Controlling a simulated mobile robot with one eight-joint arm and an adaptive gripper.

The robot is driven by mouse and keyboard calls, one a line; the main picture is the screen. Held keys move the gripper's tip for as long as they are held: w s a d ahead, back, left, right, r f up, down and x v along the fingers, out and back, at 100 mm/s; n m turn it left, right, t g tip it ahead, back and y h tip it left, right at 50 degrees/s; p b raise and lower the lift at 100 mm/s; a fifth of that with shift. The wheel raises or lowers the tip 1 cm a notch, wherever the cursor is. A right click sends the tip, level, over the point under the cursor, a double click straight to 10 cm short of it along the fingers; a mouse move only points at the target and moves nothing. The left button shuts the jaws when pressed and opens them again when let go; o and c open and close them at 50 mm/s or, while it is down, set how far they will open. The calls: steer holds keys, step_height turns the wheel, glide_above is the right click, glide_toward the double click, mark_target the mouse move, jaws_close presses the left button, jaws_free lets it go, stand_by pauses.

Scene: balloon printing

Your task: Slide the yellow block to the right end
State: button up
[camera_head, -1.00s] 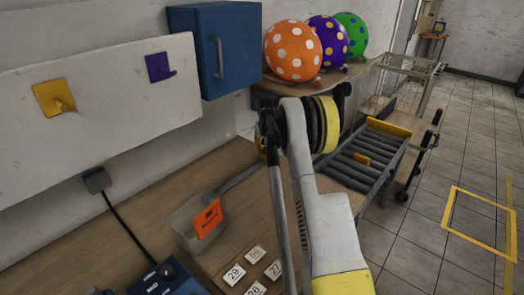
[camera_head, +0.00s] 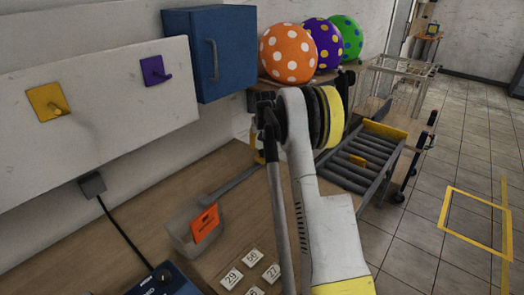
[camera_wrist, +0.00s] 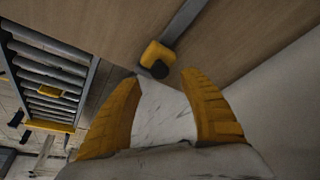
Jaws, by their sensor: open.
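A yellow block (camera_wrist: 155,55) with a dark round knob sits on a grey rail (camera_wrist: 184,20) in the wrist view. It is at the lower end of the visible rail. In the head view the rail (camera_head: 232,185) lies on the wooden table, and a bit of the yellow block (camera_head: 258,156) shows at its right end, partly hidden by my arm. My gripper (camera_wrist: 162,78) has two yellow fingers spread apart and empty. The block is just beyond the fingertips, near the gap between them; contact does not show.
A roller conveyor (camera_head: 365,165) with another small yellow piece (camera_head: 357,160) stands right of the table. Balloons (camera_head: 287,54) and a blue cabinet (camera_head: 210,52) are behind.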

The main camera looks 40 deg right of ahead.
steer(key=v, duration=0.7)
steer(key=shift+r, duration=0.25)
steer(key=s+a+r+n+t, duration=0.1)
steer(key=s+a+r, duration=0.3)
steer(key=a, duration=0.4)
steer(key=s+a+r+n+y, duration=0.1)
steer(key=s+a+r, duration=0.35)
steer(key=a, duration=0.45)
steer(key=s+a+r+n+t, duration=0.1)
steer(key=s+a+r, duration=0.35)
steer(key=a, duration=0.35)
steer(key=s+a+f+n, duration=0.2)
steer(key=s+a+f, duration=0.1)
steer(key=s+a, duration=0.4)
steer(key=s+a+f+n+t+y, duration=0.1)
steer(key=s+a+f, duration=0.3)
steer(key=s, duration=0.9)
steer(key=a, duration=0.3)
steer(key=shift+s+f+n+y, duration=0.2)
steer(key=shift+f+n+y, duration=0.1)
steer(key=shift+n, duration=0.1)
